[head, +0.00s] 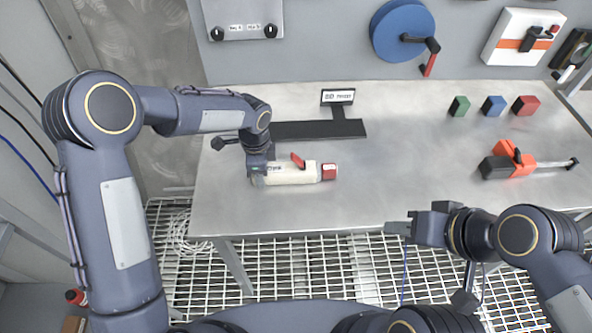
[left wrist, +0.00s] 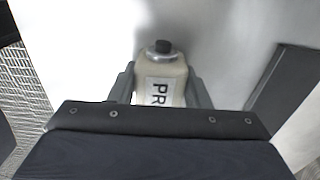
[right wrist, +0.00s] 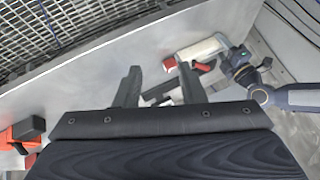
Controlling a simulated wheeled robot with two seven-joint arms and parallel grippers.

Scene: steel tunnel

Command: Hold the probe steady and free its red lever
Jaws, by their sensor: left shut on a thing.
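The probe (head: 288,175) is a cream cylinder lying on the steel table, with a red end cap (head: 329,172) at its right end. Its red lever (head: 298,160) sticks up at a slant from the body. My left gripper (head: 260,174) is shut on the probe's left end. In the left wrist view the probe (left wrist: 160,72) sits between both fingers, with its dark end knob and part of a label showing. My right gripper (head: 397,228) is open and empty near the table's front edge, right of the probe. The probe (right wrist: 199,48) also shows beyond its fingers (right wrist: 158,88) in the right wrist view.
A black stand with a sign (head: 338,97) is behind the probe. Green, blue and red blocks (head: 494,106) and an orange-black tool (head: 515,162) lie on the right. A blue wheel with a crank (head: 402,30) is on the wall. The table between probe and tool is clear.

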